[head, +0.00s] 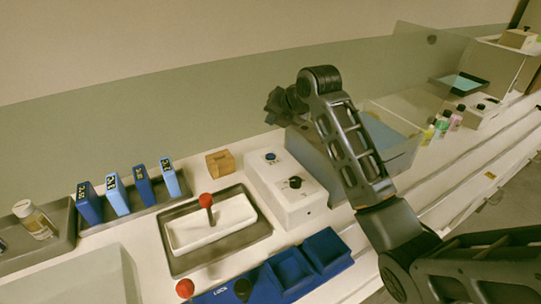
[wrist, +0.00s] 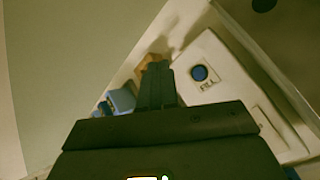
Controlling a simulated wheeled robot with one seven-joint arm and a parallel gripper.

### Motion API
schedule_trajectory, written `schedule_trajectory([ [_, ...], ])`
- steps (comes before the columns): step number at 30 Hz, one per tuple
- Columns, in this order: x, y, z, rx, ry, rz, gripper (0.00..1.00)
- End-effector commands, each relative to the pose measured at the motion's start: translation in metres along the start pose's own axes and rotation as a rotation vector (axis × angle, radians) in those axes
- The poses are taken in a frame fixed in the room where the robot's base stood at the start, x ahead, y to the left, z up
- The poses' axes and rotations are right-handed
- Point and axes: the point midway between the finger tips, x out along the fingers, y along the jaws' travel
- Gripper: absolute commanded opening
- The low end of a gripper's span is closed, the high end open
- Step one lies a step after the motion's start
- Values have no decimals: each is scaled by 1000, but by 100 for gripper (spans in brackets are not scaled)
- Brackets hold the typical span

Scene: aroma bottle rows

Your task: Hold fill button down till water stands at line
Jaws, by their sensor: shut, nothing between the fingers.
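A round blue button (head: 270,156) sits on top of a white control box (head: 292,206), with a small label beside it and a black knob in front. The button also shows in the wrist view (wrist: 199,73), right of my fingertips. My gripper (head: 273,113) is shut and empty, raised above and behind the box, apart from the button. In the wrist view its closed fingers (wrist: 157,68) point toward the bench. A clear-walled tank (head: 400,155) with a bluish surface stands right of the box, partly hidden by my arm. I cannot make out a fill line.
A wooden block (head: 220,163) stands left of the box. A grey tray (head: 180,262) holds a white block with a red-knobbed lever (head: 206,201). Blue open bins (head: 325,248) lie in front.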

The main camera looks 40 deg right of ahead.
Motion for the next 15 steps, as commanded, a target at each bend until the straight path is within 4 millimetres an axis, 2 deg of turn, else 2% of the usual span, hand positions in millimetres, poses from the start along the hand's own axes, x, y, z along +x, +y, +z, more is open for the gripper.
schedule_trajectory([
  [8,6,-4,-4,1,0,1,0],
  [15,23,-17,-17,2,0,0,0],
])
